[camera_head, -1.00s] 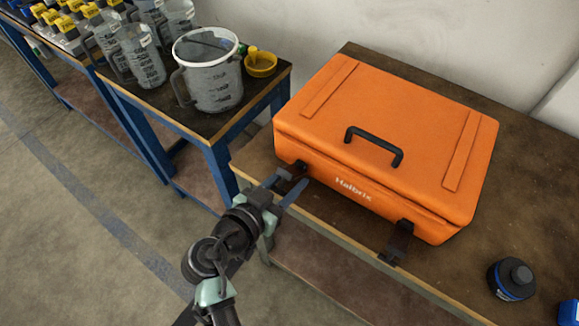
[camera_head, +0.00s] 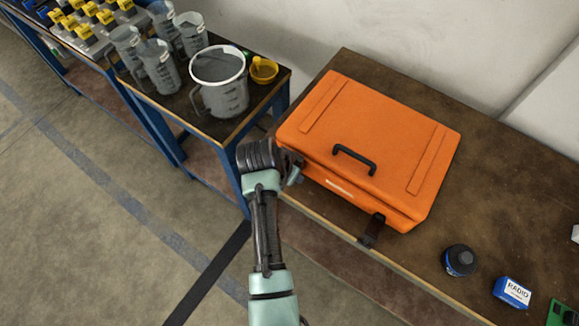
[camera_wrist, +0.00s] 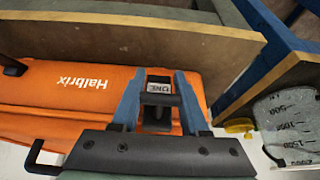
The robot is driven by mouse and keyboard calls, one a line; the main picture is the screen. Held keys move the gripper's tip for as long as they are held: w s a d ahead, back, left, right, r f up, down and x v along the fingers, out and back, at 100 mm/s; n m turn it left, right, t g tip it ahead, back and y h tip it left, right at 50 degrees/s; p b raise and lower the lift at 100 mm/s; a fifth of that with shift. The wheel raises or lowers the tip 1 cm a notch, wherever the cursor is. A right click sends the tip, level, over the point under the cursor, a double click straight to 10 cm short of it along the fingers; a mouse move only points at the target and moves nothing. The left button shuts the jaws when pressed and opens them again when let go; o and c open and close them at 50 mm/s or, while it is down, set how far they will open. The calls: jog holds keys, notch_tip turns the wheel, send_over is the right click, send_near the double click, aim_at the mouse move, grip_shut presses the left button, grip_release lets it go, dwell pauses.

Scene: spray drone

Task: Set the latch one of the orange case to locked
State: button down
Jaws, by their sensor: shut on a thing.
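The orange case (camera_head: 375,140) lies shut on the brown table, with its black handle (camera_head: 354,159) on the lid. In the wrist view, latch one (camera_wrist: 159,88), a dark latch with a small plate reading "ONE", sits on the case's front face between my two blue fingers. My gripper (camera_wrist: 158,98) is shut on latch one. In the head view my gripper (camera_head: 293,168) is at the case's front left corner, where my wrist hides most of that latch. The second latch (camera_head: 371,231), dark, hangs outward at the front right of the case.
A dark round jar (camera_head: 460,260) and a blue box marked RADIO (camera_head: 512,292) stand on the table, right of the case. A side table at left holds a large measuring jug (camera_head: 218,80) and a yellow cup (camera_head: 263,69). The table behind the case is clear.

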jog(key=shift+w+r+g+y+p, duration=0.1)
jog(key=shift+r+g+y+p, duration=0.05)
jog(key=shift+g+y+p, duration=0.2)
dwell(0.3)
jog(key=shift+c, duration=2)
grip_release()
jog(key=v, duration=1.3)
